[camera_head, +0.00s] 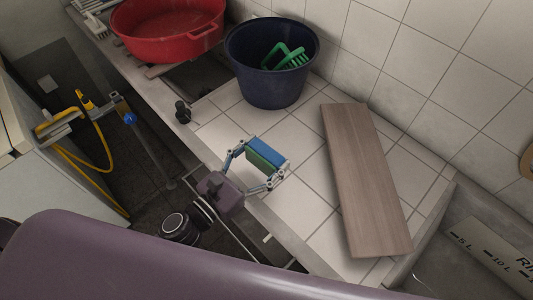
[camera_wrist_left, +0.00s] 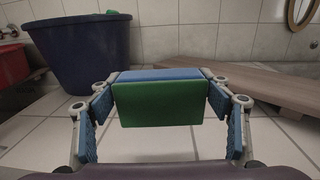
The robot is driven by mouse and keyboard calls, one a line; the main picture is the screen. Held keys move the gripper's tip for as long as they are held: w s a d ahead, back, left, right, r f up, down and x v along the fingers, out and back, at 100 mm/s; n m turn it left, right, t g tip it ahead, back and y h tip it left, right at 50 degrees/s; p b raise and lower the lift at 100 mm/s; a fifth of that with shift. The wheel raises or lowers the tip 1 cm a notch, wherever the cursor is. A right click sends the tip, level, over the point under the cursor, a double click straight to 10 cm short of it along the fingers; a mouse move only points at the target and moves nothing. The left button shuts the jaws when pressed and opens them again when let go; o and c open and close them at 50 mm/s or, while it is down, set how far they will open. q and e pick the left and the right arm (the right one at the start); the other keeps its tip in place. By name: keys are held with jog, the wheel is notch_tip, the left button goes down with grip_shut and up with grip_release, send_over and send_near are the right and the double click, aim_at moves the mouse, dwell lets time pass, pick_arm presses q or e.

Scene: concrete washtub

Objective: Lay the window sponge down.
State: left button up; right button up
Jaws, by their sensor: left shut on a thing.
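The window sponge (camera_head: 266,153) is a small block with a blue layer and a green layer. My left gripper (camera_head: 264,160) is shut on it, over the tiled ledge. In the left wrist view the sponge (camera_wrist_left: 157,98) sits between the two blue-padded fingers (camera_wrist_left: 158,100), with its green face toward the camera and a blue strip along the top. I cannot tell whether its underside touches the tiles. My right gripper is not in view.
A wooden board (camera_head: 365,180) lies on the tiles (camera_head: 308,207) to the right. A dark blue bucket (camera_head: 268,85) holding a green brush (camera_head: 285,57) stands behind. A red basin (camera_head: 165,42) is at the back left. Bare tiles surround the sponge.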

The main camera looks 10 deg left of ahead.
aim_at(261, 170)
pick_arm(q)
jog(key=shift+s+d+f, duration=0.15)
jog(key=shift+f, duration=0.05)
jog(key=shift+d+f, duration=0.1)
jog(key=shift+f, duration=0.05)
jog(key=shift+f+b, duration=0.5)
jog(key=shift+b, duration=0.15)
jog(key=shift+f+b, duration=0.5)
jog(key=shift+f, duration=0.35)
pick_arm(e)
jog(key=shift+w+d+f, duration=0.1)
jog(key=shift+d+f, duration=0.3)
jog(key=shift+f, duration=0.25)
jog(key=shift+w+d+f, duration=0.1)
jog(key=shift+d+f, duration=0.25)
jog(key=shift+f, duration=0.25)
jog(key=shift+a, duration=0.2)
pick_arm(q)
jog(key=shift+f+b, duration=0.1)
jog(key=shift+b, duration=0.2)
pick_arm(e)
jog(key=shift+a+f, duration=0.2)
pick_arm(q)
jog(key=shift+f+b, duration=0.55)
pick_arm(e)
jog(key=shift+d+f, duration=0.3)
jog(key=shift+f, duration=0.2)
